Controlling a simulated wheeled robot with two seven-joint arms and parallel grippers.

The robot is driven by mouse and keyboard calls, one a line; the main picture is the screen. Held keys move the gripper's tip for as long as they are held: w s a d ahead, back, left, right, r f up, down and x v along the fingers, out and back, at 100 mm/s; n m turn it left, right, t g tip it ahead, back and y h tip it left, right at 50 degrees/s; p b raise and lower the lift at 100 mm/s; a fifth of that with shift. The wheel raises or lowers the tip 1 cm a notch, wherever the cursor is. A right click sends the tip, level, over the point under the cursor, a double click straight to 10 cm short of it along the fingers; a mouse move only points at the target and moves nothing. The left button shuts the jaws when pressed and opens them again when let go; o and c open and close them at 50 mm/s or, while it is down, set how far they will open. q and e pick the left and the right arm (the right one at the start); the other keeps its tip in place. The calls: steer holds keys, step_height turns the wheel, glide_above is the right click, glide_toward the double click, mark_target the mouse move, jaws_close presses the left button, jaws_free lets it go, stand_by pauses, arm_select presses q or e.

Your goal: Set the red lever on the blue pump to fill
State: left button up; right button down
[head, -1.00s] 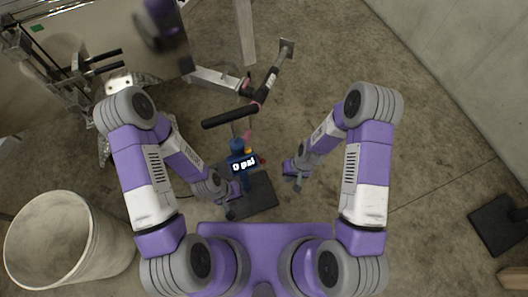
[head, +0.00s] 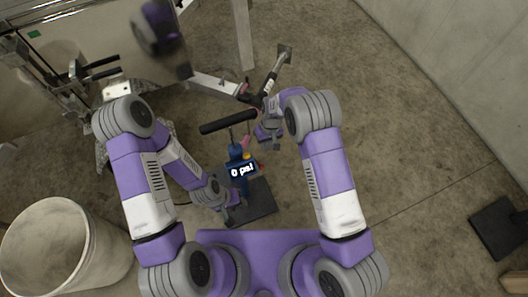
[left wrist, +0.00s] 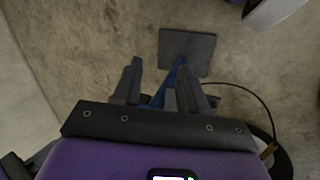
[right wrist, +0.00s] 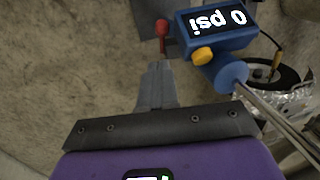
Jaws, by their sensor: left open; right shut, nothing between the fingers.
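The blue pump (head: 238,155) stands on its dark base plate (head: 262,203), with a display reading 0 psi. The pump body also shows in the right wrist view (right wrist: 228,38), with a yellow knob (right wrist: 202,56). The red lever (right wrist: 162,27) sticks out beside the display. My right gripper (right wrist: 160,66) is shut and empty, its tips just short of the red lever in that view; contact is not clear. In the head view it is right of the pump handle (head: 228,122). My left gripper (left wrist: 158,66) is open, low beside the pump near the base plate.
A white bucket (head: 55,245) stands at the left. A trailer frame with a jack (head: 270,75) lies behind the pump. A cable (left wrist: 245,88) runs from the pump. Open concrete floor (head: 400,130) lies to the right.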

arm_select(q)
step_height(320, 180, down, 3)
steer(key=b, duration=0.2)
steer(key=shift+r+b, duration=0.1)
steer(key=shift+b, duration=0.2)
arm_select(e)
step_height(320, 180, down, 9)
steer(key=s+a, duration=0.1)
steer(key=shift+f, duration=0.15)
steer(key=shift+s, duration=0.1)
